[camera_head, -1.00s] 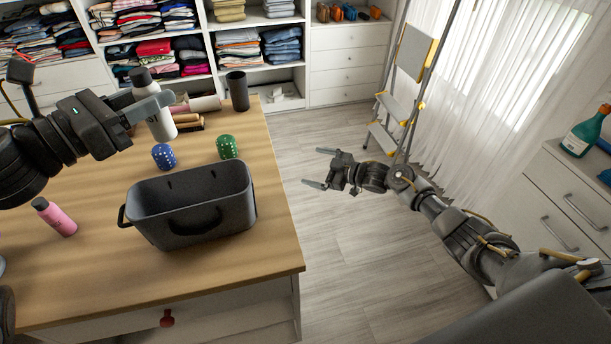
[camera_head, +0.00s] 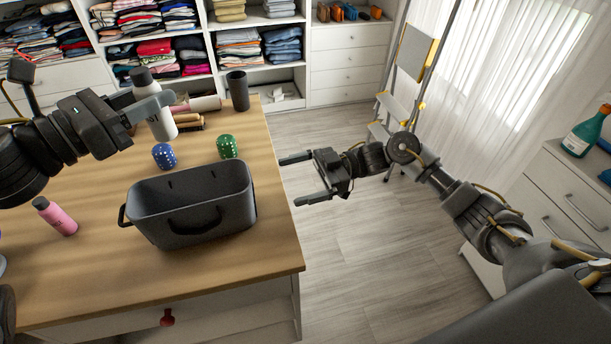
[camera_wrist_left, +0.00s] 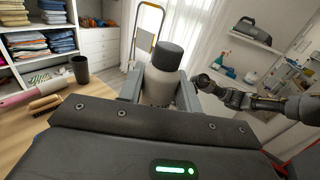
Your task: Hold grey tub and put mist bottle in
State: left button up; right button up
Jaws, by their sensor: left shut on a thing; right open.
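The dark grey tub (camera_head: 228,213) stands open and upright on the wooden table, and its inside looks empty. My left gripper (camera_head: 155,101) is shut on a white bottle with a dark grey cap (camera_head: 162,124), behind the tub and to its left. The bottle is upright; I cannot tell whether its base touches the table. It also shows between the fingers in the left wrist view (camera_wrist_left: 158,88). My right gripper (camera_head: 290,181) is open and empty, beyond the table's right edge, to the right of the tub and apart from it.
On the table (camera_head: 100,280) are a blue dice cup (camera_head: 164,156), a green one (camera_head: 228,147), a pink bottle (camera_head: 57,217), a dark cup (camera_head: 237,91) and a brush (camera_head: 189,121). A green spray bottle (camera_head: 585,135) stands on the right cabinet.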

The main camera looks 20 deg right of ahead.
aim_at(253, 190)
jog(key=a, duration=1)
jog(key=shift+a, duration=0.3)
